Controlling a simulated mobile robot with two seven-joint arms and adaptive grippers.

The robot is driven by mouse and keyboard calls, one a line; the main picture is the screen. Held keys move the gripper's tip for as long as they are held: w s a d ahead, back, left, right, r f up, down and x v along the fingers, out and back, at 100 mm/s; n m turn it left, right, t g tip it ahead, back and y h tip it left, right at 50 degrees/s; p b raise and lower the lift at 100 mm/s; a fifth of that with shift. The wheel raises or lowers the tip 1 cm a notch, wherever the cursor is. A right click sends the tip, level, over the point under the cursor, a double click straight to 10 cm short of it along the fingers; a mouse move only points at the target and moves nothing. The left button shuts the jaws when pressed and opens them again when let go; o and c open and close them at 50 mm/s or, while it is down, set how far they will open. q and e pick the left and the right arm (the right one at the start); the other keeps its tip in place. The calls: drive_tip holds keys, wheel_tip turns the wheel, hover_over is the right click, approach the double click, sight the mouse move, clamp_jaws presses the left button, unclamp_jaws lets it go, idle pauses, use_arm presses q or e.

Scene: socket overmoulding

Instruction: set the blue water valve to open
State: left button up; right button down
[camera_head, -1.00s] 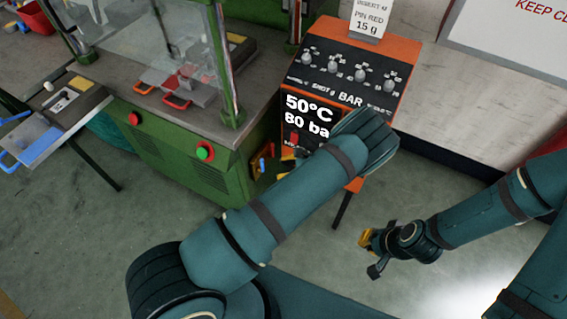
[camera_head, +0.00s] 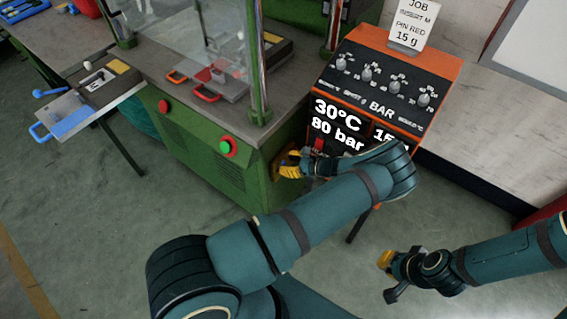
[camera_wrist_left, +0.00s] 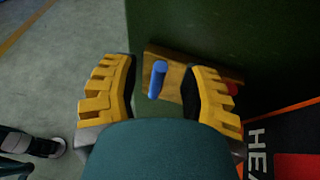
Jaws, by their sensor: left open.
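The blue water valve's handle (camera_wrist_left: 157,80) shows in the left wrist view as a short blue bar, nearly upright in the picture. It stands out from a brown-yellow plate (camera_wrist_left: 174,90) on the dark green machine side. My left gripper (camera_wrist_left: 160,92) is open, with one yellow finger on each side of the handle. Gaps show between the handle and both fingers. In the head view my left gripper (camera_head: 289,164) is at the green machine's right side and hides the valve. My right gripper (camera_head: 386,261) hangs low over the floor at the right; its opening is unclear.
The green machine (camera_head: 205,160) has a red button (camera_head: 164,106) and a green button (camera_head: 227,147) in front. The orange control box (camera_head: 395,80) with knobs stands close beside my left gripper; its display reads 30°C and 80 bar. The floor in front is open.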

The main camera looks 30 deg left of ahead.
use_arm(q)
drive_tip(key=shift+x, duration=1.15)
clamp_jaws()
